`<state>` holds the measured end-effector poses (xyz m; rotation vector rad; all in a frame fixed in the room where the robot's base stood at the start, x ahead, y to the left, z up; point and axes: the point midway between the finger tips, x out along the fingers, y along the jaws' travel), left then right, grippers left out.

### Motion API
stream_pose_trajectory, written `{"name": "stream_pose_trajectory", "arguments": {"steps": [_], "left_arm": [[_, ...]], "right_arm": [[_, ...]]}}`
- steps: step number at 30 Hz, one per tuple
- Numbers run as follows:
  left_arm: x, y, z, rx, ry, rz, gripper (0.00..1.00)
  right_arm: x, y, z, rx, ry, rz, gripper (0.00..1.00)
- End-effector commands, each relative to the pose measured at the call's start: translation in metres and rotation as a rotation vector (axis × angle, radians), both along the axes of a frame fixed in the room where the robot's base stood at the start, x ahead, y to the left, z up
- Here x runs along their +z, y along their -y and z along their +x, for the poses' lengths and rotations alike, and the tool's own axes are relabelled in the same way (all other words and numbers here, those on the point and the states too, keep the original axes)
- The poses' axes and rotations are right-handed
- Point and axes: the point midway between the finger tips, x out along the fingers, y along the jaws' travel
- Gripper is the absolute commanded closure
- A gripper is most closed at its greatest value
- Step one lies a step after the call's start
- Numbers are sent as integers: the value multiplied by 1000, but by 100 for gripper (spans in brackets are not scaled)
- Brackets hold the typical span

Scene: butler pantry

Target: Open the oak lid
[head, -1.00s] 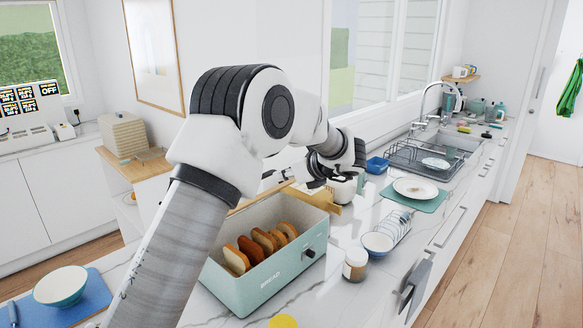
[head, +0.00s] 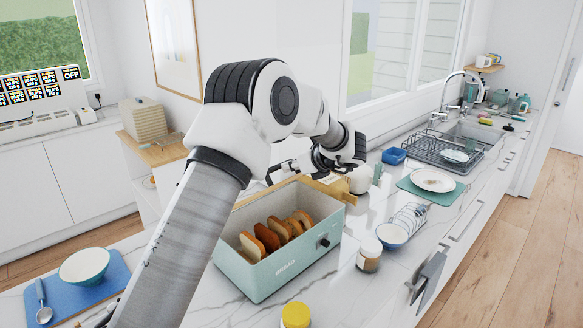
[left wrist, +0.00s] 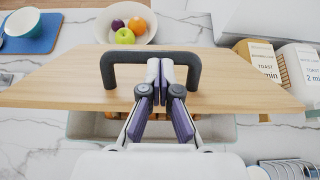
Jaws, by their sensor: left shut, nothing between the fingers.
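The oak lid (left wrist: 70,85) has a black bar handle (left wrist: 152,56). In the left wrist view it spans most of the picture. In the head view a piece of the lid (head: 338,188) shows at the back of the pale green bread box (head: 270,283), largely behind my arm. The lid stands clear of the box's opening, and slices of bread (head: 275,235) show inside. My left gripper (head: 283,170) is shut and empty. In the left wrist view its fingers (left wrist: 166,75) overlap the handle's opening; contact cannot be told. My right gripper is not in view.
A fruit bowl (left wrist: 127,25) lies beyond the lid. A jar (head: 369,257), a small bowl (head: 391,235) and a yellow-topped jar (head: 296,315) stand near the box. A blue mat (head: 105,290) with a bowl (head: 84,266) lies left. The dish rack (head: 440,150) is farther back.

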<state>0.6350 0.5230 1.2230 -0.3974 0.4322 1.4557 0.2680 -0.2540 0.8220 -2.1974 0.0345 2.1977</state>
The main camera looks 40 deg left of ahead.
Motion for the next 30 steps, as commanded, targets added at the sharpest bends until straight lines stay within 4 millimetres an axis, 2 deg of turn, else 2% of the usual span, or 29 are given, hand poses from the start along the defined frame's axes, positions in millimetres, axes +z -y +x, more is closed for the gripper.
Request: {"name": "stream_pose_trajectory", "arguments": {"steps": [13, 20, 23, 30], "left_arm": [[8, -9, 1, 1, -1, -49, 100], [18, -23, 2, 2, -6, -106, 100], [25, -35, 2, 2, -5, -105, 100], [44, -79, 5, 3, -4, -104, 100]], "right_arm": [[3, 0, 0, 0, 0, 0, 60], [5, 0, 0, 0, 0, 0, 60], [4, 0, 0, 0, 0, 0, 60], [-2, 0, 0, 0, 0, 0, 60]]}}
